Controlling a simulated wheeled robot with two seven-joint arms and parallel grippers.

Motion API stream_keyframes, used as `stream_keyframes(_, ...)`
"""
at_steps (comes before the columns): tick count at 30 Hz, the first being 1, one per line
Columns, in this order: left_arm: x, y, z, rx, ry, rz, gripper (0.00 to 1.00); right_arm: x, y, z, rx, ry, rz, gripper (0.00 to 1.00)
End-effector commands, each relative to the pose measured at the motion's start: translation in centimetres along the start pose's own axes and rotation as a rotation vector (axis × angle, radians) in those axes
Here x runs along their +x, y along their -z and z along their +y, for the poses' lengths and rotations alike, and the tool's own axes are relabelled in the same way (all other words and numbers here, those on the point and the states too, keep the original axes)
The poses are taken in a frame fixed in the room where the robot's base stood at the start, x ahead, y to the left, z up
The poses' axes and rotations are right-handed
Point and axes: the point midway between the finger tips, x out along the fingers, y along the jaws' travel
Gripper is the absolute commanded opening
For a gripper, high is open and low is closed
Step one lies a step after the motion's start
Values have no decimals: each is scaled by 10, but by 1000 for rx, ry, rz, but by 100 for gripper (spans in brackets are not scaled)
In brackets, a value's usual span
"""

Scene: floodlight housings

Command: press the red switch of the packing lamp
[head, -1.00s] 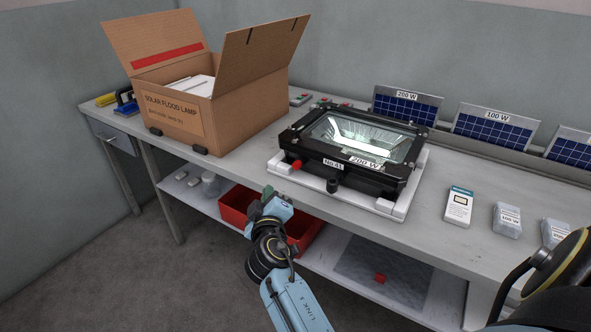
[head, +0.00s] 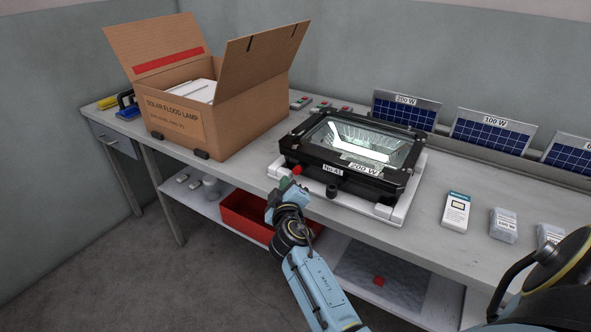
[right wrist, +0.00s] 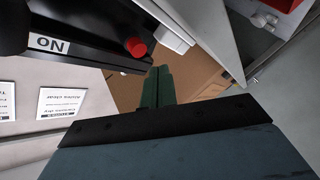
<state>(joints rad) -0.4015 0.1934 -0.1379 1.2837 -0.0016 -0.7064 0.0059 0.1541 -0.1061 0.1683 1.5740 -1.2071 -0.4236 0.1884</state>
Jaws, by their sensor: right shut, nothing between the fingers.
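The black floodlight housing (head: 352,150), labelled "200 W" and "No.41", lies in a white tray (head: 420,172) on the bench. Its red switch (head: 297,170) sticks out of the front face near the left corner, with a black knob (head: 332,191) to the right. My right gripper (head: 284,185) is shut and empty, just in front of and slightly below the switch. In the right wrist view the shut fingertips (right wrist: 160,76) are close to the red switch (right wrist: 137,47), seemingly with a gap; contact is not visible. My left gripper is not in view.
An open cardboard box (head: 215,110) stands left of the lamp. Solar panels (head: 490,130) line the back. A white carton (head: 456,210) and clear packs (head: 503,225) stand to the right. A red bin (head: 240,215) sits on the lower shelf beneath my right gripper.

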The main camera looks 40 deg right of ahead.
Motion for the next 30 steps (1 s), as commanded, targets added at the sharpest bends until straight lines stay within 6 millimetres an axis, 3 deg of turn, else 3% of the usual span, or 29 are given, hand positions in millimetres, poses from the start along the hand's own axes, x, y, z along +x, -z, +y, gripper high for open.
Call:
stream_keyframes(9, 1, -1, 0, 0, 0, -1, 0, 14, -8, 7, -1, 0, -1, 0)
stream_keyframes(30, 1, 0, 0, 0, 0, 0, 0, 14, -8, 8, 0, 0, -1, 0)
